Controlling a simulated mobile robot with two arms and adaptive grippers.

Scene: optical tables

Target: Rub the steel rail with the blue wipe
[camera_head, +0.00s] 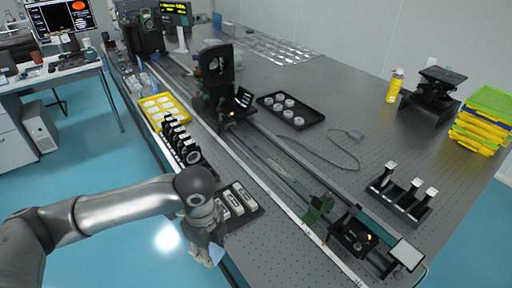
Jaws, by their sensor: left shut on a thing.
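The steel rail (273,160) is a long grey bar that runs along the optical table from the back left to the front right. Several dark mounts stand along it and hide parts of it. My left gripper (208,257) points down at the table's near left edge and is shut on the blue wipe (217,254). Only a small pale blue piece of the wipe shows at the fingers. The gripper and wipe are apart from the rail, to its left in the picture. My right gripper is not in view.
A black tray of slides (237,203) lies beside my left gripper, with a row of black lens holders (177,139) behind it. A tall black mount (215,75) and a green clip (318,209) stand along the rail. The tabletop right of the rail has clear room.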

